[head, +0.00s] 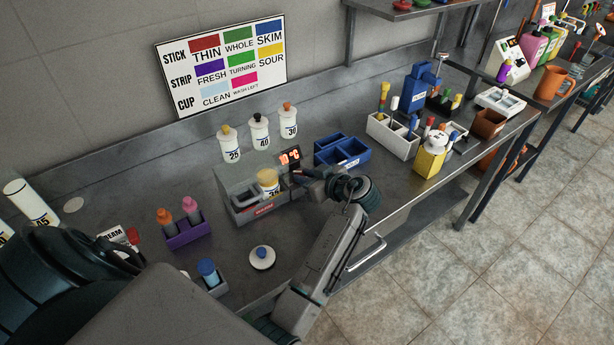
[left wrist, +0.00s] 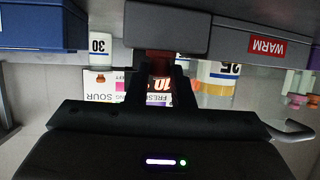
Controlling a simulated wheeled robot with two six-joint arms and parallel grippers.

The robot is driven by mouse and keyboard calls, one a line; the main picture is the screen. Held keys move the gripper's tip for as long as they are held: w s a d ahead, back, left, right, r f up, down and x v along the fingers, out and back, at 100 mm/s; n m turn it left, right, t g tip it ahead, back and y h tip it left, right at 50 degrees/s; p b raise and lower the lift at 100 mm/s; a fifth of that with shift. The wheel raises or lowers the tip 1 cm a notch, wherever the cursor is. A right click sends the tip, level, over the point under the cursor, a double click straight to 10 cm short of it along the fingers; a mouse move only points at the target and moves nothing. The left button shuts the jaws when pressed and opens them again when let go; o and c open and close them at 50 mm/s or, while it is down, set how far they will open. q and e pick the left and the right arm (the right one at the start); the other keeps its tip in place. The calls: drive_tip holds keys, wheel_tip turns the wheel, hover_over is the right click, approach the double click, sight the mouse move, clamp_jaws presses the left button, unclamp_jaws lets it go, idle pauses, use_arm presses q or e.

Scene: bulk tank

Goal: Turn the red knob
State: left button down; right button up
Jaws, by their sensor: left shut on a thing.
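The red knob (left wrist: 160,64) sits between the two fingers of my left gripper (left wrist: 160,78) in the left wrist view, below a grey block in that picture. My left gripper is shut on it. In the head view my left gripper (head: 303,178) reaches the right end of the grey warming bath (head: 240,208), just below the lit display (head: 289,156), which reads 10 °C. There the gripper hides most or all of the knob. The display also shows in part in the left wrist view (left wrist: 160,92). My right gripper is not in view.
A yellow-capped bottle (head: 268,181) stands in the bath, which bears a red WARM label (head: 264,210). A blue bin (head: 343,153) is close to the gripper's right. Numbered bottles (head: 260,132) stand behind.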

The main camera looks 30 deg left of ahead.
use_arm(q)
drive_tip(key=m+t, duration=0.1)
drive_tip(key=m+t+h, duration=0.1)
drive_tip(key=s+m+t, duration=0.1)
drive_tip(key=shift+a+t, duration=0.25)
drive_tip(key=shift+t, duration=0.15)
drive_tip(key=shift+s+a+r+m+t+h+p, duration=0.15)
drive_tip(key=shift+m+t+h+p, duration=0.15)
drive_tip(key=shift+m+t+h, duration=0.6)
drive_tip(key=shift+s+a+m+t+h+p, duration=0.1)
drive_tip(key=shift+m+t+h+p, duration=0.2)
drive_tip(key=shift+m+t+h, duration=0.6)
drive_tip(key=shift+y, duration=0.3)
drive_tip(key=c, duration=1.3)
unclamp_jaws()
drive_tip(key=shift+w, duration=0.15)
drive_tip(key=shift+o, duration=0.2)
drive_tip(key=shift+d+m, duration=0.15)
drive_tip(key=shift+m, duration=0.15)
drive_tip(key=shift+f, duration=0.35)
